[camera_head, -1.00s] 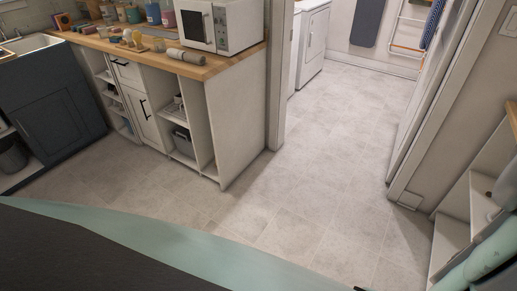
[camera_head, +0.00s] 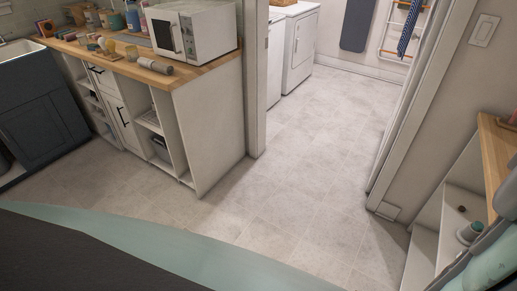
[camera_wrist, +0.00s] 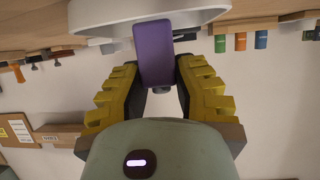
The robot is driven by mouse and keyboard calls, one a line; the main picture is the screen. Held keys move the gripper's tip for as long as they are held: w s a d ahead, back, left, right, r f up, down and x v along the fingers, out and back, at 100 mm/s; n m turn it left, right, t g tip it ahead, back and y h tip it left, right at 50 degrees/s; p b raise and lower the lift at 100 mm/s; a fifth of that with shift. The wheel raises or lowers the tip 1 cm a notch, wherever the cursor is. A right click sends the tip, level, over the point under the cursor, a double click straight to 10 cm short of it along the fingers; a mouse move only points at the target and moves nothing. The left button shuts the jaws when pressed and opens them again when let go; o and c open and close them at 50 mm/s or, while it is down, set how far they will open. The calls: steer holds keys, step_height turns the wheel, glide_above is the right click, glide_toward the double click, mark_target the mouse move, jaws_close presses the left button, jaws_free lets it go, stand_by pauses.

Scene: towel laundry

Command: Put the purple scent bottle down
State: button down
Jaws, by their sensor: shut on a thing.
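The purple scent bottle (camera_wrist: 154,55) is between the two yellow-padded fingers of my gripper (camera_wrist: 156,75) in the wrist view. My gripper is shut on it. The bottle's far end overlaps a white, round-edged thing (camera_wrist: 100,24) at the top of that view; I cannot tell whether they touch. My gripper and the purple bottle do not show clearly in the head view.
In the head view, a wooden counter (camera_head: 205,70) carries a white microwave (camera_head: 192,28) and several small items. A doorway leads to white laundry machines (camera_head: 300,45). Open shelves with a wooden top (camera_head: 496,150) stand at the right. The tiled floor (camera_head: 290,190) between is clear.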

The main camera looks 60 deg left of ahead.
steer(key=shift+a+f, duration=0.1)
steer(key=shift+f, duration=0.4)
steer(key=shift+w, duration=0.1)
steer(key=shift+f, duration=0.2)
steer(key=c, duration=0.9)
jaws_free()
steer(key=shift+o, duration=0.2)
steer(key=shift+r, duration=0.1)
